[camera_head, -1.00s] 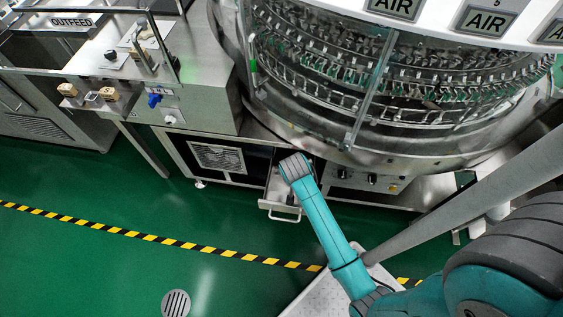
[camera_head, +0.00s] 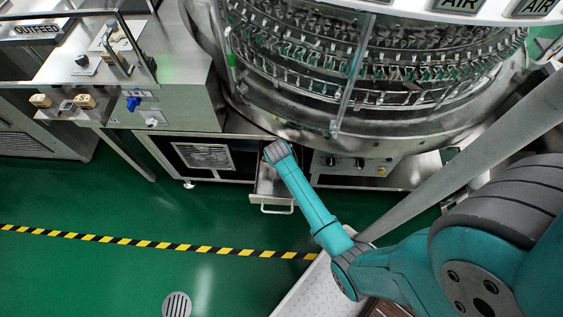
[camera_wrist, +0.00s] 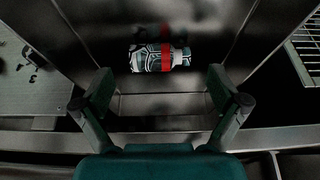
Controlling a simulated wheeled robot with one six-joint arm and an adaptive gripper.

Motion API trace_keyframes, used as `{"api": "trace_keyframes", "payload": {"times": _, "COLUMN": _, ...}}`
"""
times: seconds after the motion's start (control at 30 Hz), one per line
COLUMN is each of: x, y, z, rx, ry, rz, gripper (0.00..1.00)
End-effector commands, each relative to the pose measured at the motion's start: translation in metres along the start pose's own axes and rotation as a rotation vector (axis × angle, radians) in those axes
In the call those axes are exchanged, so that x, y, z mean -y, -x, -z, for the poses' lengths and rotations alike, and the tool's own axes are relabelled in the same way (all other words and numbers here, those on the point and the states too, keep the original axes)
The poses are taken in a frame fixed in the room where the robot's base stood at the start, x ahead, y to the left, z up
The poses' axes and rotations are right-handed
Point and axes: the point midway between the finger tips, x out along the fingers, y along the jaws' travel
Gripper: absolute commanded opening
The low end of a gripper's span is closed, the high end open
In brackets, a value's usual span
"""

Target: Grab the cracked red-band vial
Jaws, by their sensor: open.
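The cracked red-band vial (camera_wrist: 160,58) lies on its side in the open metal drawer (camera_wrist: 160,104), seen in the wrist view. It has a dark and white crack-like pattern, a red band near its right part and a pale end at the right. My gripper (camera_wrist: 160,88) is open, with one finger on each side and the vial ahead, centred between them and apart from both. In the head view the drawer (camera_head: 277,207) is pulled out beneath the washer, and my arm reaches over it. The vial and gripper fingers are hidden there.
The rotary washer (camera_head: 390,130) stands above the drawer. A cabinet with a vent (camera_head: 203,157) is left of it, and a knob panel (camera_head: 345,163) is right. The drawer's side walls are close to my gripper. Green floor (camera_head: 120,200) lies in front.

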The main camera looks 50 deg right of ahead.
Motion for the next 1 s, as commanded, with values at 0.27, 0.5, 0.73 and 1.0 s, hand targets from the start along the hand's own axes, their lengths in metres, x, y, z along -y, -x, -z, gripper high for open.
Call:
{"api": "trace_keyframes", "payload": {"times": 0.27, "x": 0.0, "y": -0.017, "z": -0.001, "rx": 0.001, "ry": 0.001, "rz": 0.0, "gripper": 0.97}}
{"api": "trace_keyframes", "payload": {"times": 0.5, "x": 0.0, "y": -0.016, "z": -0.001, "rx": 0.001, "ry": 0.001, "rz": 0.0, "gripper": 0.77}}
{"api": "trace_keyframes", "payload": {"times": 0.73, "x": 0.0, "y": -0.016, "z": -0.001, "rx": 0.001, "ry": 0.001, "rz": 0.0, "gripper": 0.49}}
{"api": "trace_keyframes", "payload": {"times": 1.0, "x": 0.0, "y": -0.015, "z": -0.001, "rx": 0.001, "ry": 0.001, "rz": 0.0, "gripper": 0.49}}
